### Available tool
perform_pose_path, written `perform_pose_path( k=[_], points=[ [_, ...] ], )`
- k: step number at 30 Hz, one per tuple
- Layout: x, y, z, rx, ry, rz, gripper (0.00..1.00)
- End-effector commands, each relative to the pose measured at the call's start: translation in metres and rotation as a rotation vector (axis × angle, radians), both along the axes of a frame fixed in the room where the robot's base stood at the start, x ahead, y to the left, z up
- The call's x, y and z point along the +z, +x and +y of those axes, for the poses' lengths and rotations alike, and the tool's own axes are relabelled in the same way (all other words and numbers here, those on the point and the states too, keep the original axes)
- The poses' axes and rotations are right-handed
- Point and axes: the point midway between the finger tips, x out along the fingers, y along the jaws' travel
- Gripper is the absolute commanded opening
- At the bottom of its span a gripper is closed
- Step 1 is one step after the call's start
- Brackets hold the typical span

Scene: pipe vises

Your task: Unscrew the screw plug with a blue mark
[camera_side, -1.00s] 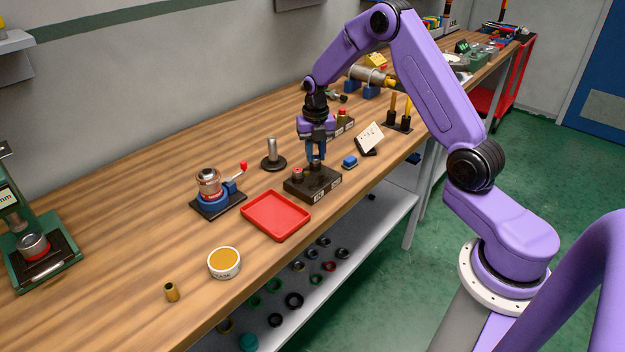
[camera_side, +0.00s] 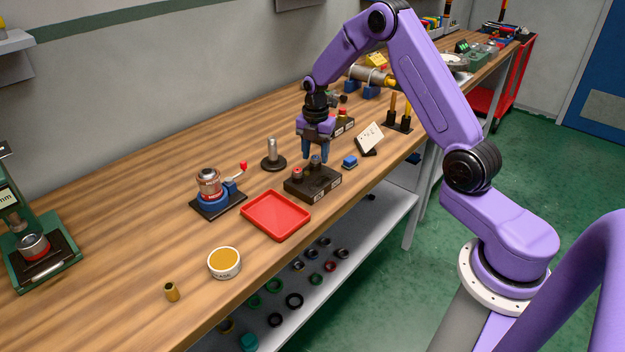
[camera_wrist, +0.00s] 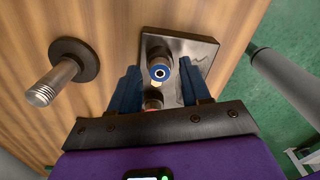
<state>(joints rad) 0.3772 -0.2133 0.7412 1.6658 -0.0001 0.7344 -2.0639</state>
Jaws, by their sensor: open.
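The screw plug with a blue mark (camera_side: 316,160) sits in the dark block (camera_side: 318,188) on the bench. In the wrist view its blue ring with a central hole (camera_wrist: 160,72) faces me. A plug with a red mark (camera_side: 297,172) is beside it in the same block; in the wrist view it is partly hidden behind my gripper's mount (camera_wrist: 152,97). My gripper (camera_side: 316,157) is open at the blue-marked plug, pointing down. In the wrist view its blue fingers (camera_wrist: 157,88) stand apart on either side of the plugs, with nothing held between them.
A red tray (camera_side: 275,216) lies in front of the block, near the bench edge. A metal post on a round base (camera_side: 272,155) stands to the left. A small blue block (camera_side: 350,162) and a white card (camera_side: 370,138) are to the right.

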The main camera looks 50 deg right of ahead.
Motion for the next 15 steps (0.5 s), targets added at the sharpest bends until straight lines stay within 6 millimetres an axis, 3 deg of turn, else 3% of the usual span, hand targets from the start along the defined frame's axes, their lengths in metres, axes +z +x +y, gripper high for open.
perform_pose_path(
  k=[15],
  points=[
    [0.0,0.0001,0.0004,-0.582,0.0,0.0,0.47]
  ],
)
